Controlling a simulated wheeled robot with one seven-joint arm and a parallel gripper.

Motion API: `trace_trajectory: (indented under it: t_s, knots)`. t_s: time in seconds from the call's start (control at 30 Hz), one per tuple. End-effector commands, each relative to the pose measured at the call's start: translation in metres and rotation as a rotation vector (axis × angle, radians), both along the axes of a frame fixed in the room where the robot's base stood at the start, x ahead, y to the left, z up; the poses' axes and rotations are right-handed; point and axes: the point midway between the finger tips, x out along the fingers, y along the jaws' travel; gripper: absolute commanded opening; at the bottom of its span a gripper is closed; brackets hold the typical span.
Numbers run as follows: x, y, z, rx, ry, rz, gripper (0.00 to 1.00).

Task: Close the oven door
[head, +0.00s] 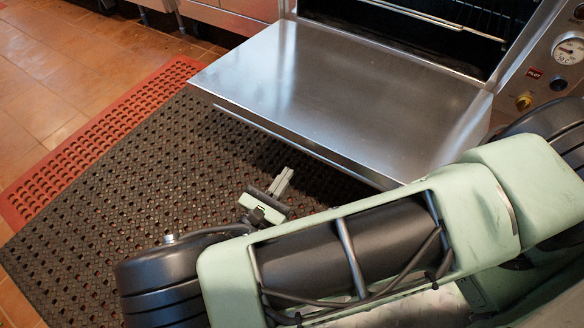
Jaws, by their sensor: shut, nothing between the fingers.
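The oven door (335,92) is a flat steel panel, hinged at the bottom and folded down open, lying about level in front of the oven. The dark oven cavity (400,32) with wire racks shows behind it. My gripper (284,178) is shut and empty, below and in front of the door's front edge in the picture. A gap of dark mat shows between the fingertips and the door edge, so they look apart. My arm crosses the lower right and hides part of the oven's right side.
A black perforated mat (120,215) and a red mat (85,150) cover the tiled floor. The floor to the left is clear.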

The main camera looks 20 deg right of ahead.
Motion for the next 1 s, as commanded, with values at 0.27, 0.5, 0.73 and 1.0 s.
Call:
trace_trajectory:
  t_s: [0.27,0.5,0.73,1.0]
  knots:
    - [0.028,-0.040,0.005,0.000,0.000,-0.006,0.00]
    - [0.046,-0.065,0.011,0.002,0.001,-0.006,0.00]
    - [0.051,-0.071,0.015,0.004,0.002,-0.005,0.00]
    - [0.051,-0.071,0.016,0.004,0.002,-0.005,0.00]
